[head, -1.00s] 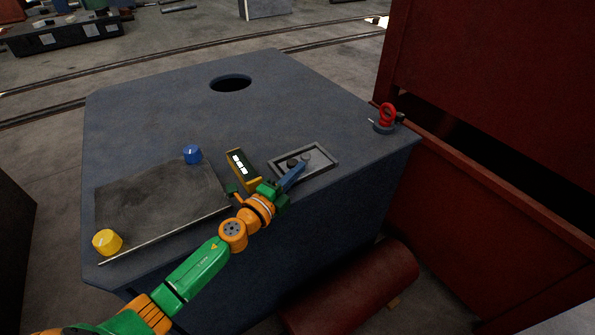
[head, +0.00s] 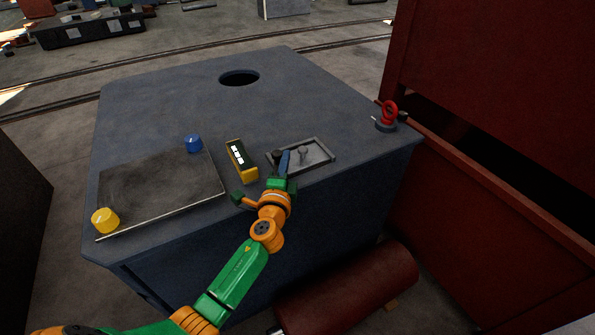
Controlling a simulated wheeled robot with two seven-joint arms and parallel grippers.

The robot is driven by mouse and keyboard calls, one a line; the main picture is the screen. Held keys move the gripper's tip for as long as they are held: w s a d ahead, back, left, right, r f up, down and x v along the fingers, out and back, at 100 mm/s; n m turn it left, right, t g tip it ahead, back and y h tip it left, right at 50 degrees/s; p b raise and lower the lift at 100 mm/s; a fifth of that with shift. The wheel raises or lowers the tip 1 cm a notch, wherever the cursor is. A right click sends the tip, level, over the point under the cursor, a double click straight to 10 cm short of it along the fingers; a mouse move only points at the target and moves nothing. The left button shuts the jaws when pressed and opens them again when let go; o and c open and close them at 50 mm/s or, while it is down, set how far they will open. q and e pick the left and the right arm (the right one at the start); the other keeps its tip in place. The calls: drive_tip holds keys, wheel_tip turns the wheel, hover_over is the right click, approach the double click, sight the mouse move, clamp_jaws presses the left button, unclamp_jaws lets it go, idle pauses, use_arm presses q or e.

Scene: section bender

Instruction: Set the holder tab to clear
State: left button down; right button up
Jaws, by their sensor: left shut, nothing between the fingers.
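A shallow grey rectangular recessed frame (head: 322,161) lies near the front edge of the blue-grey bench top. In its left end is a small dark knob (head: 277,155), apparently the holder tab. A grey pin (head: 303,152) stands nearer the middle. My left gripper (head: 287,154) comes in from the front with its blue fingers shut and empty. Its fingertips are inside the frame, just right of the dark knob, touching or very close to it; I cannot tell which. Any clear marking is too small to read. My right gripper is not in view.
A yellow box with a white-marked dark face (head: 241,160) stands left of the frame. A dark plate (head: 160,190) with blue (head: 193,143) and yellow (head: 105,220) knobs lies farther left. The bench's back is clear around a round hole (head: 239,78).

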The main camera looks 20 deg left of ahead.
use_arm(q)
drive_tip(key=shift+a+f+n+y, duration=0.15)
drive_tip(key=shift+n+y, duration=0.35)
drive_tip(key=shift+y, duration=0.3)
drive_tip(key=shift+a+n+g+y+b, duration=0.15)
drive_tip(key=shift+n+g+y+b, duration=0.15)
drive_tip(key=shift+g+y+b, duration=0.1)
drive_tip(key=shift+s+a, duration=0.2)
drive_tip(key=shift+a, duration=0.5)
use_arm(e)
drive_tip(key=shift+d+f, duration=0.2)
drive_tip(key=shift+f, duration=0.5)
use_arm(q)
drive_tip(key=shift+a, duration=0.15)
